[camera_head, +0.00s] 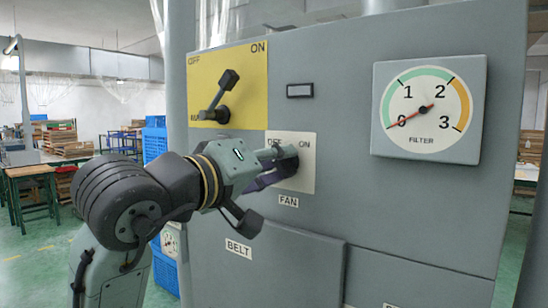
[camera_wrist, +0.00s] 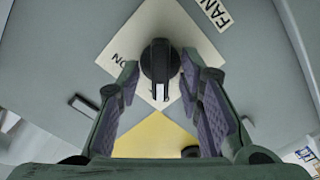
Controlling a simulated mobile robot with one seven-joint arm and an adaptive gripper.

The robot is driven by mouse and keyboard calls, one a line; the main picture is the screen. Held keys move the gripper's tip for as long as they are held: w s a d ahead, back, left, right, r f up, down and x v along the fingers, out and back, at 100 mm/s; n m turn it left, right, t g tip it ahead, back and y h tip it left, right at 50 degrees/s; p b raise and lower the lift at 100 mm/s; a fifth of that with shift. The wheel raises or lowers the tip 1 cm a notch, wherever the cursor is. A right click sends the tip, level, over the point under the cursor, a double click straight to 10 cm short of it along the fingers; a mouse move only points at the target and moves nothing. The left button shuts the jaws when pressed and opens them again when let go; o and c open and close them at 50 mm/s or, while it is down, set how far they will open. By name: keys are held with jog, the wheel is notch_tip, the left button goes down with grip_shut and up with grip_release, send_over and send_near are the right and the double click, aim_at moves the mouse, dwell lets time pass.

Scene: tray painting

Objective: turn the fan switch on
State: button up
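The fan switch is a black knob (camera_wrist: 160,62) on a pale plate (camera_head: 307,178) marked OFF and ON, above a FAN label (camera_head: 288,201). In the wrist view its ridge points down the picture toward partly hidden lettering, apparently OFF, and the ON mark lies to its left. My gripper (camera_wrist: 160,68) is at the plate, its two purple-padded fingers on either side of the knob. The fingers stand apart, with the tips close to the knob's sides; contact is unclear. In the head view my gripper covers most of the knob.
A yellow plate (camera_head: 255,82) with a black lever (camera_head: 218,96) is above the fan plate. A small dark rectangular panel (camera_head: 300,90) and a round FILTER gauge (camera_head: 428,107) are to the right. A BELT label (camera_head: 238,248) is below. Blue crates (camera_head: 155,140) stand behind at left.

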jog(key=shift+c, duration=0.5)
grip_shut()
